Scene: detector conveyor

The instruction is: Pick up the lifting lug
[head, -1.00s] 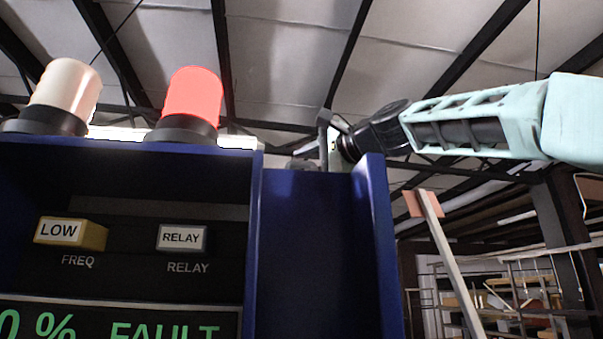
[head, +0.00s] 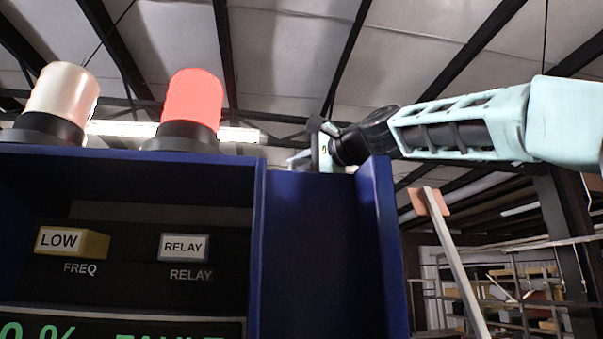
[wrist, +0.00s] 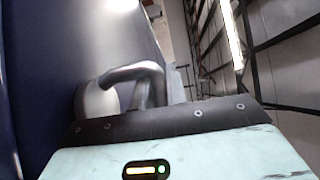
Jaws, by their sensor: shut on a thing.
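The lifting lug (wrist: 132,76) shows in the wrist view as a grey, rounded metal loop just beyond the dark front edge of my gripper (wrist: 150,97). My gripper is shut on it; the contact itself is partly hidden behind that edge. In the head view my gripper (head: 322,148) is at the top of the blue cabinet (head: 310,250), near its right side. The lug is too small and too hidden there to make out clearly. I cannot tell whether the lug touches the cabinet top.
A white beacon (head: 62,95) and a red beacon (head: 191,98) stand on the cabinet top to the left. The cabinet's right side panel (head: 382,245) rises close under my wrist. A leaning post (head: 455,260) and shelving (head: 520,290) are at the right.

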